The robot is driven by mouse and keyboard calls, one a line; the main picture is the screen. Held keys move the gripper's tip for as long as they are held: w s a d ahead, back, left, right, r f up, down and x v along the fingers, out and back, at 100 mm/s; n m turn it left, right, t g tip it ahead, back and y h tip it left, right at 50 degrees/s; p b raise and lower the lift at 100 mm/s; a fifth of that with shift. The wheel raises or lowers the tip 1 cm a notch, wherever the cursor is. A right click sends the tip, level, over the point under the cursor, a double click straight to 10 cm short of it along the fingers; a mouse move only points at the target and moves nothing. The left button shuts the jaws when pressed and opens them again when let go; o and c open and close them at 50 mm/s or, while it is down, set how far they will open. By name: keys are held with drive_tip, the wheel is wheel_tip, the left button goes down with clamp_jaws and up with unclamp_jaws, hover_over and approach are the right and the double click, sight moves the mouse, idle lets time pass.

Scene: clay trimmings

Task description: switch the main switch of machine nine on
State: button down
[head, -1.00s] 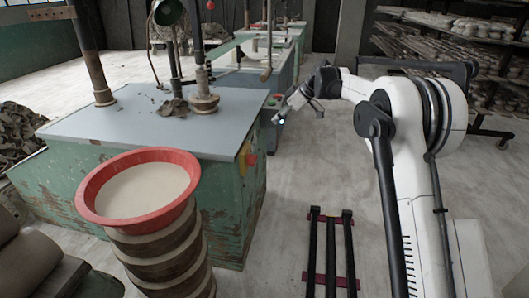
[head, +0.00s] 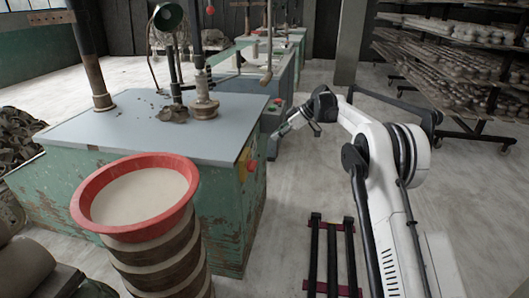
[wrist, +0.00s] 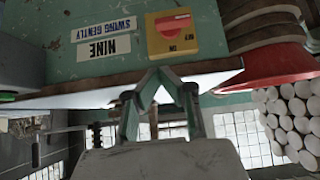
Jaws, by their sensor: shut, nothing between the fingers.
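The main switch is a red handle (wrist: 172,23) on a yellow plate (wrist: 185,46), upside down in the wrist view. Its lever lies roughly crosswise there; which marking it points at I cannot tell. Labels reading "NINE" (wrist: 104,47) and "SWING GENTLY" sit beside it on the green machine side. In the head view the switch plate (head: 250,167) is small, near the right corner of the green machine (head: 215,200). My gripper (head: 279,136) is to the right of that corner, apart from the switch. In the wrist view its fingertips (wrist: 160,76) meet, shut and empty.
The grey machine top (head: 150,130) carries clay scraps (head: 173,113) and metal posts. A red basin (head: 85,210) on stacked rings stands in front. More machines stand behind my gripper. Shelving (head: 460,70) is at the back right; the floor between is open.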

drive_tip(key=b, duration=0.3)
hover_over(252, 166)
drive_tip(key=w+d, duration=0.3)
drive_tip(key=w, duration=0.1)
wheel_tip(252, 166, down, 7)
drive_tip(key=shift+f+b, duration=0.55)
drive_tip(key=shift+f, duration=1.45)
drive_tip(key=shift+w, duration=0.1)
